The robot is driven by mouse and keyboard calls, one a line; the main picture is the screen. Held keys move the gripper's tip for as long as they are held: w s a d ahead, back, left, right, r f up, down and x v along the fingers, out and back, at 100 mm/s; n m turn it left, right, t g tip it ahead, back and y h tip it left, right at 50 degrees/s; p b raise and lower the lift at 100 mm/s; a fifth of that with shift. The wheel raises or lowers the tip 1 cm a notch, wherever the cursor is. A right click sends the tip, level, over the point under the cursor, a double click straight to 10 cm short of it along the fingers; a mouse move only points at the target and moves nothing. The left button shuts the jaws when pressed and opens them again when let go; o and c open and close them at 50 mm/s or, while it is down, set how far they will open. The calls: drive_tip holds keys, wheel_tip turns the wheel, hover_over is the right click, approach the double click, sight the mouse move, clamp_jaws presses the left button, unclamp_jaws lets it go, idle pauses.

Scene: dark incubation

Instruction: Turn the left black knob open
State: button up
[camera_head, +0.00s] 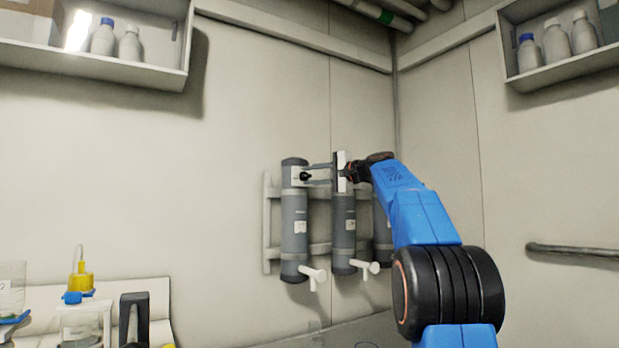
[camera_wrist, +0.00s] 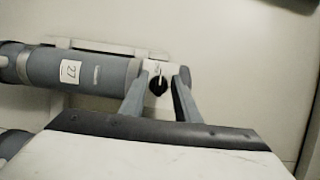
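The left black knob (camera_head: 305,176) sits on the white valve block near the top of the left grey cylinder (camera_head: 294,231). It also shows in the wrist view, a dark round knob (camera_wrist: 158,86) with a pointed tip. My gripper (camera_head: 314,174) reaches in from the right, level with the knob. In the wrist view my gripper (camera_wrist: 162,75) has its two grey fingers spread, one on each side of the knob, with gaps between them and it. Whether the fingertips reach past the knob in depth is hard to tell.
A middle cylinder (camera_head: 344,225) stands close to the right, partly behind my gripper, and a third (camera_head: 382,232) is mostly hidden by my arm. White taps (camera_head: 314,277) stick out below. Shelves with bottles hang above; a bench with glassware is at lower left.

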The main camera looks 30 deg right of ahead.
drive_tip(key=v, duration=1.6)
drive_tip(key=shift+s, duration=0.15)
drive_tip(key=s+a+f+n+g+h, duration=0.1)
drive_tip(key=s+a+f+n+g, duration=0.2)
drive_tip(key=a+f, duration=0.9)
drive_tip(key=s+a+f+n+g+h, duration=0.1)
drive_tip(key=s+a+f+g, duration=0.35)
drive_tip(key=a+f, duration=0.8)
drive_tip(key=s+a+f+n+g+h, duration=0.1)
drive_tip(key=s+f+n, duration=0.2)
drive_tip(key=s+f, duration=0.6)
drive_tip(key=s+a+f+n+g+h, duration=0.1)
drive_tip(key=s+a+f+n+h, duration=0.1)
drive_tip(key=s+f, duration=0.7)
drive_tip(key=s+a+f+n+g+h, duration=0.1)
drive_tip(key=s+f+n, duration=0.3)
drive_tip(key=s+f, duration=0.6)
wheel_tip(320, 180, down, 9)
drive_tip(key=shift+a+r+g+h, duration=0.15)
drive_tip(key=shift+a+g+h, duration=0.1)
drive_tip(key=shift+g+h, duration=0.4)
